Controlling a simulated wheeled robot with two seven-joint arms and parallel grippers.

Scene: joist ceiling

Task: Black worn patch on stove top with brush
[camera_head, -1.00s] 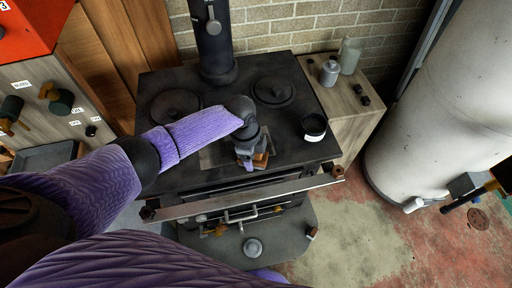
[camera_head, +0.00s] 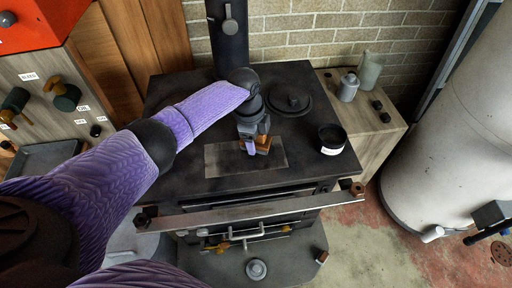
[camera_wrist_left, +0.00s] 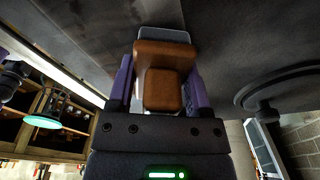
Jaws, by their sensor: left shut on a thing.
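The stove top (camera_head: 185,95) is dark, with a greyer rectangular worn patch (camera_head: 222,161) near its front edge. My left gripper (camera_head: 256,147) is over the right part of this patch and is shut on a brush with a brown body (camera_head: 264,144). In the left wrist view the brown brush (camera_wrist_left: 163,75) sits between the purple fingers, with a grey end beyond it close to the dark stove surface. I cannot tell whether it touches. A black open tin (camera_head: 332,139) with a white label stands on the stove top to the right. My right gripper is not in view.
A rail (camera_head: 245,214) runs along the stove front. A round lid (camera_head: 290,101) lies on the stove behind my gripper, near the flue pipe (camera_head: 228,35). A side cabinet (camera_head: 378,145) holds a grey canister (camera_head: 348,87) and a jar (camera_head: 368,70). A white tank (camera_head: 450,140) stands right.

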